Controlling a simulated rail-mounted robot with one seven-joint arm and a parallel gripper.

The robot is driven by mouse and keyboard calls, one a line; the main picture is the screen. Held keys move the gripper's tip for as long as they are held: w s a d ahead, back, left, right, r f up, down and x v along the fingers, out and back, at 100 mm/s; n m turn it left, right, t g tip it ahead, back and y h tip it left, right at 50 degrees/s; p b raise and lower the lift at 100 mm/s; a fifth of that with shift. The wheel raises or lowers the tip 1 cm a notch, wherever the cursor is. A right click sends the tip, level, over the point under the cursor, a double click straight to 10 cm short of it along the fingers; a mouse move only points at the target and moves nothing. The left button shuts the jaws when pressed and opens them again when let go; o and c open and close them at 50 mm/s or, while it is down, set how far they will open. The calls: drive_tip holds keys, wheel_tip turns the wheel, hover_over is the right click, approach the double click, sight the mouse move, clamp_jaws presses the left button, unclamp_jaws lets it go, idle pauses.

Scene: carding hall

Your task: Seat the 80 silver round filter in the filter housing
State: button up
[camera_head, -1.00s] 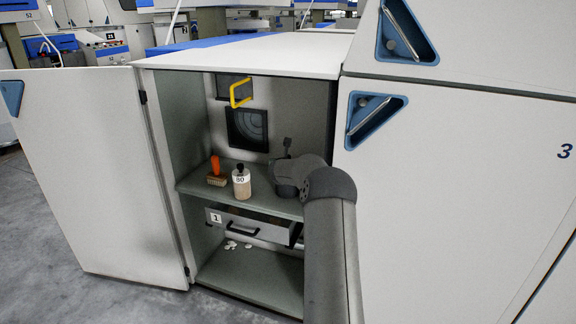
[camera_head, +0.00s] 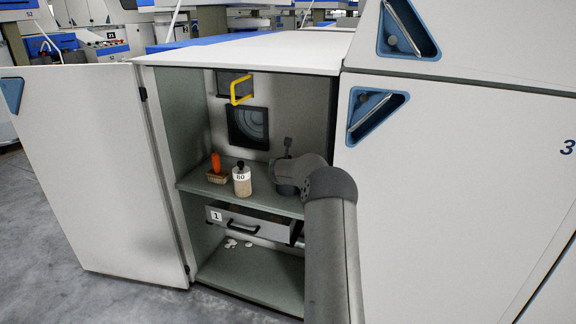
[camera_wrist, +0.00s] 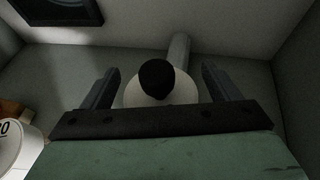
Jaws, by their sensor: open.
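My gripper (camera_wrist: 158,84) is open. A pale round thing with a black knob (camera_wrist: 157,77) shows between its fingers. No number shows on it, and I cannot tell whether it is the filter. In the head view my arm hides the gripper.
An orange-handled brush (camera_head: 217,167) stands left of the jar on the shelf (camera_head: 200,187). Below is a partly open drawer marked 1 (camera_head: 232,225). A yellow handle (camera_head: 237,93) juts out above; the open door (camera_head: 90,170) is at left.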

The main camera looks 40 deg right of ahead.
drive_tip(key=v, duration=1.8)
drive_tip(key=a+r+n+t+y+p, duration=0.1)
drive_tip(key=a+r+n+y+p, duration=0.3)
drive_tip(key=a+n, duration=0.4)
drive_tip(key=a+r+n+y+p, duration=0.2)
drive_tip(key=a+r+n+p, duration=0.3)
drive_tip(key=a, duration=0.5)
drive_tip(key=s+a+r+n+g+y+p, duration=0.25)
drive_tip(key=s+a+r+n+p, duration=0.2)
drive_tip(key=s+a+n, duration=0.5)
drive_tip(key=s+a+r+n+g+p, duration=0.2)
drive_tip(key=s+n+p, duration=0.2)
drive_tip(key=s+n, duration=0.3)
drive_tip(key=s+a+r+n+g+p, duration=0.2)
drive_tip(key=s+a+n+g+p, duration=0.1)
drive_tip(key=s+n, duration=0.5)
drive_tip(key=s+a+r+n+g+y+p, duration=0.1)
drive_tip(key=s+n+p, duration=0.4)
drive_tip(key=s, duration=0.6)
drive_tip(key=a+r+n+g, duration=0.1)
drive_tip(key=n+g, duration=0.1)
drive_tip(key=shift+s+a+n, duration=0.35)
drive_tip(key=shift+a, duration=0.05)
